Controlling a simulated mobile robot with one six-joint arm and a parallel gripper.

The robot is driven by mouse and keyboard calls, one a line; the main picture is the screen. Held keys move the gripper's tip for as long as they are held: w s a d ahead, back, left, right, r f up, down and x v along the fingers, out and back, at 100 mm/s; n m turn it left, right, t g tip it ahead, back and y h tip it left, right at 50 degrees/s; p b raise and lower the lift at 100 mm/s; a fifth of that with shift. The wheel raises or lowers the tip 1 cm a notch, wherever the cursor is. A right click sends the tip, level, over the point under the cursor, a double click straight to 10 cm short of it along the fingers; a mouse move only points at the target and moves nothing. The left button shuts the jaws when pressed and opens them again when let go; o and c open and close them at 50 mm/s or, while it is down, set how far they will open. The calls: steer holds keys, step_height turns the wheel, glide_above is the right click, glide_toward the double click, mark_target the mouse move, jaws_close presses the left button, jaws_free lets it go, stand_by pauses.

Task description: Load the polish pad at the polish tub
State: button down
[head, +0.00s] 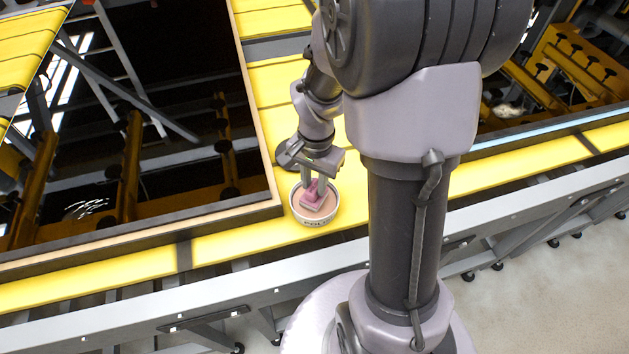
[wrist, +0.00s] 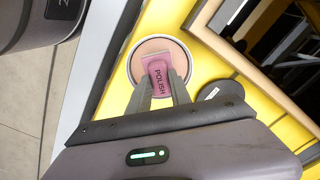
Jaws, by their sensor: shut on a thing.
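The polish tub (head: 299,214) is a round white tub with pinkish-tan polish inside, standing on the yellow surface. It also shows in the wrist view (wrist: 133,56). The polish pad (head: 309,199) is a pink block, labelled "POLISH" in the wrist view (wrist: 157,77). My gripper (head: 313,186) is shut on the pad and holds it over the tub, within its rim. In the wrist view the two fingers (wrist: 160,92) close on the pad's near end. I cannot tell whether the pad touches the polish.
A dark glossy panel in a tan frame (head: 255,130) lies left of the tub. The yellow strip (head: 225,243) runs along the front, with a grey rail (head: 130,317) below it. A dark round disc (wrist: 208,93) lies beside the tub in the wrist view.

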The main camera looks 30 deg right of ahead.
mark_target(315, 187)
steer(key=shift+f+b, duration=0.55)
steer(key=shift+b, duration=0.05)
stand_by(1.4)
step_height(315, 187, up, 7)
steer(key=p, duration=0.5)
steer(key=shift+r+p, duration=0.15)
steer(key=shift+p, duration=0.2)
steer(key=shift+f, duration=0.2)
